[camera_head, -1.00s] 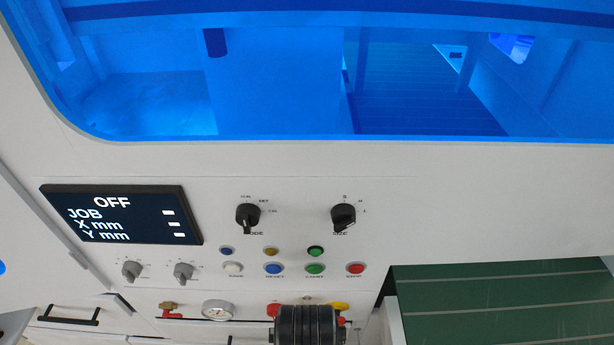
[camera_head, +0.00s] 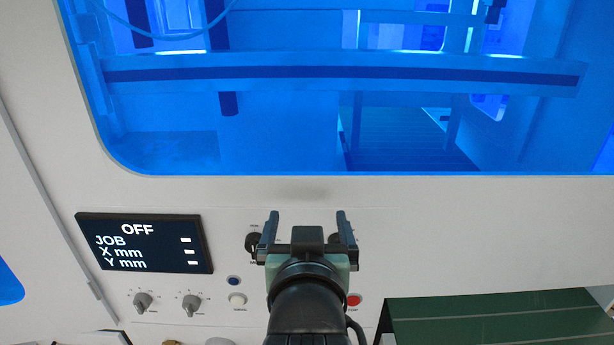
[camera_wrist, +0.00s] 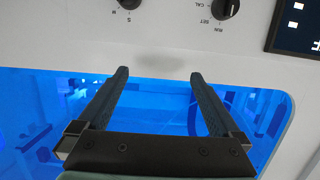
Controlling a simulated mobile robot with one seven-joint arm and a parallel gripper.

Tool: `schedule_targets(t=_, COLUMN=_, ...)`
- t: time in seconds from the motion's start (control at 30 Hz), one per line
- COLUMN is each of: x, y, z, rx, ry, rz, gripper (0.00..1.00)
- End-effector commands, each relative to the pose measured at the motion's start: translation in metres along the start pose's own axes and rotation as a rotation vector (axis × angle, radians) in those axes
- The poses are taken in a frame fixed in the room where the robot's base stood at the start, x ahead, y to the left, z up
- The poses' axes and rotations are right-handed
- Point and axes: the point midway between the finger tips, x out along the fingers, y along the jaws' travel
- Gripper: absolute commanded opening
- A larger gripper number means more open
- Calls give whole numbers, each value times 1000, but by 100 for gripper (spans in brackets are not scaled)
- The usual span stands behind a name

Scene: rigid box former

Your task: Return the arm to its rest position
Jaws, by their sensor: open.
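My gripper (camera_head: 306,226) is raised in front of the machine's white control panel in the head view, its two fingers pointing up. The fingers are open with nothing between them. In the wrist view my gripper (camera_wrist: 160,85) shows spread, empty fingers in front of the blue window (camera_wrist: 160,105) and the white panel edge. A soft shadow lies on the panel just beyond the fingertips.
A dark display (camera_head: 145,243) reading OFF is left of my gripper. Two grey knobs (camera_head: 143,302) (camera_head: 191,305), a white button (camera_head: 237,299) and a red button (camera_head: 353,300) are close by. The blue window (camera_head: 300,120) is above, a green conveyor (camera_head: 490,320) at lower right.

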Motion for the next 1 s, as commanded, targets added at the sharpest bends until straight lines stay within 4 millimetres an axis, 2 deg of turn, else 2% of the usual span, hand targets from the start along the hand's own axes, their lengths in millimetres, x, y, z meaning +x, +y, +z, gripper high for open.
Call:
schedule_targets(t=0.03, x=-11, y=0, z=-41, rx=0, ry=126, rz=0, gripper=100)
schedule_targets(t=0.13, x=-40, y=0, z=-112, rx=-1, ry=361, rz=0, gripper=100)
schedule_targets(t=0.2, x=-69, y=0, z=-156, rx=-1, ry=522, rz=1, gripper=100)
schedule_targets(t=0.3, x=-113, y=0, z=-207, rx=-1, ry=729, rz=1, gripper=100)
schedule_targets(t=0.4, x=-153, y=1, z=-241, rx=-1, ry=889, rz=2, gripper=100)
schedule_targets(t=0.5, x=-181, y=1, z=-259, rx=0, ry=993, rz=3, gripper=100)
schedule_targets(t=0.6, x=-195, y=1, z=-268, rx=0, ry=1043, rz=3, gripper=100)
schedule_targets(t=1.0, x=-197, y=1, z=-269, rx=0, ry=1051, rz=3, gripper=100)
